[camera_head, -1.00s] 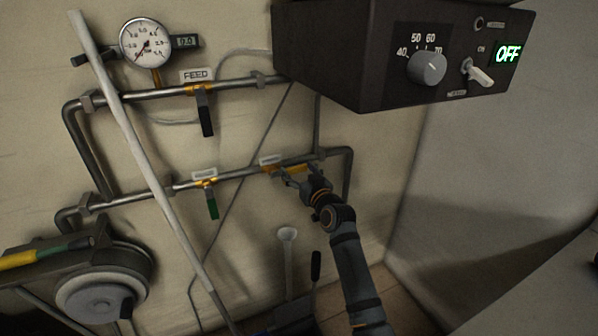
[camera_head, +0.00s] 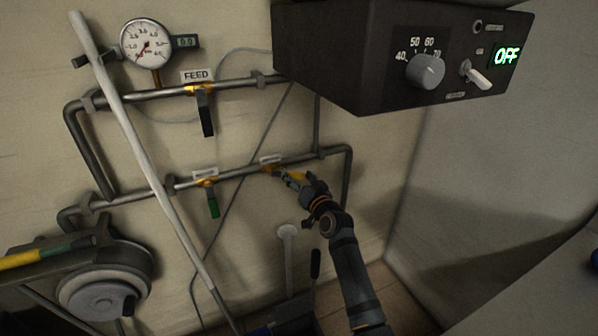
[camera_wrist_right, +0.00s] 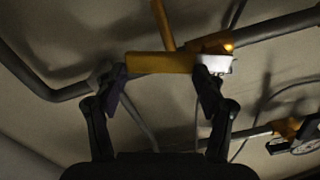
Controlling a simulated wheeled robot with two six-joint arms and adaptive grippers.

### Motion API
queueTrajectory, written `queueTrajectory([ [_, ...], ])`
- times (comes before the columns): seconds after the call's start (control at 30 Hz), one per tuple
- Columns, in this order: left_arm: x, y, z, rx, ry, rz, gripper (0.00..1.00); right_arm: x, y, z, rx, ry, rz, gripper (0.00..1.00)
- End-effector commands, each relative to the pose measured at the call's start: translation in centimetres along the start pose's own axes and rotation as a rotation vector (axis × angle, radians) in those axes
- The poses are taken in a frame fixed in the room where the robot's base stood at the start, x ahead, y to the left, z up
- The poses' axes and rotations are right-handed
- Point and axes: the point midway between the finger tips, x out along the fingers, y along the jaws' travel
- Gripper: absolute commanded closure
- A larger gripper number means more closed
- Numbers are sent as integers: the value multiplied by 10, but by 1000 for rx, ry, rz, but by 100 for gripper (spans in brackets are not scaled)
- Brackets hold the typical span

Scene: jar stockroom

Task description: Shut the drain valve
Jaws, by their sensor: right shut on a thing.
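A valve with a yellow lever (camera_head: 297,177) sits on the right part of the lower pipe, its small label (camera_head: 271,160) too small to read. The lever slopes down to the right, away from the pipe. My right gripper (camera_head: 290,181) is shut on this lever. In the right wrist view the yellow lever (camera_wrist_right: 160,63) lies across between the two fingertips of my right gripper (camera_wrist_right: 161,80). Part of the lever is hidden behind the fingers in the head view. My left gripper is not in view.
A FEED valve with a black lever (camera_head: 206,113) is on the upper pipe. A green-tipped lever (camera_head: 213,205) hangs from the lower pipe, left of my gripper. A dark control box (camera_head: 385,50) reading OFF juts out above. A pale pole (camera_head: 140,155) crosses in front of the pipes.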

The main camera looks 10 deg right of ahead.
Motion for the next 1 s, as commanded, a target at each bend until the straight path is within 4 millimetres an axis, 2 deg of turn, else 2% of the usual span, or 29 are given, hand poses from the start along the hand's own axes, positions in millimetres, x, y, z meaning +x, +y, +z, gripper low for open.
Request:
queueTrajectory([
  [0.57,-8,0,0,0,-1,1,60,0,2,35,548,-1,1,86],
  [1.0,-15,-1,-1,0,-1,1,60,0,-11,57,947,-1,1,86],
])
